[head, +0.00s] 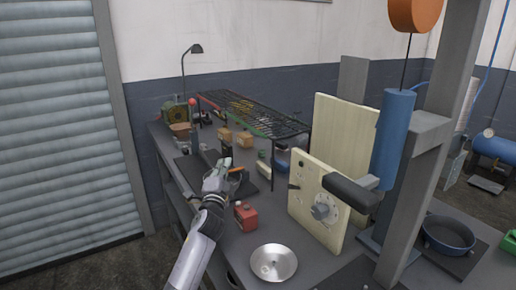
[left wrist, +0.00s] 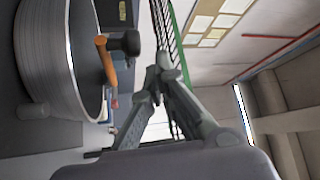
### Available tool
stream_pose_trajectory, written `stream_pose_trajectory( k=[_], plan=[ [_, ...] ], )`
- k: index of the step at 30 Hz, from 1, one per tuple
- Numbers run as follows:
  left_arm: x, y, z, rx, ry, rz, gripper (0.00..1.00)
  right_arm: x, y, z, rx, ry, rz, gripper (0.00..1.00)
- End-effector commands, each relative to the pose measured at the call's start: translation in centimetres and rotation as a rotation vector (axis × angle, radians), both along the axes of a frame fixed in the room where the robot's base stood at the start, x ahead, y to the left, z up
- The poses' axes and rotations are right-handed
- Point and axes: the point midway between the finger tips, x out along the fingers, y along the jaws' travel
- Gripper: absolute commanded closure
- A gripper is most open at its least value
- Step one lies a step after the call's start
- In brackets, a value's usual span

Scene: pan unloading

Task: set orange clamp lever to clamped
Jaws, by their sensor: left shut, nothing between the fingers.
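The orange clamp lever (left wrist: 107,62) shows in the left wrist view, left of my fingers, with a black knob (left wrist: 127,42) at its end. It stands beside a large grey round body (left wrist: 45,60). In the head view a small orange piece (head: 237,170) shows right at my left gripper (head: 229,167), partly hidden by it. My left gripper is shut and empty; its fingertips meet in the left wrist view (left wrist: 160,72). A gap shows between fingers and lever there; whether they touch elsewhere I cannot tell. My right gripper is not in view.
A blue cylinder (head: 393,140) hangs at right by a grey post (head: 425,150).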

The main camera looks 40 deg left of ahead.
Motion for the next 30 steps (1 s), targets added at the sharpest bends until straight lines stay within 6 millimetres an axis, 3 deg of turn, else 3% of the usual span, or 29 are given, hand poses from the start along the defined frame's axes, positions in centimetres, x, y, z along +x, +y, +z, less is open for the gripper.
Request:
stream_pose_trajectory(
  k=[30],
  plan=[
    [-1.2,-0.3,-1.4,-0.001,0.001,-0.002,1.00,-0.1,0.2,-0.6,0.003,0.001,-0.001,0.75]
  ],
)
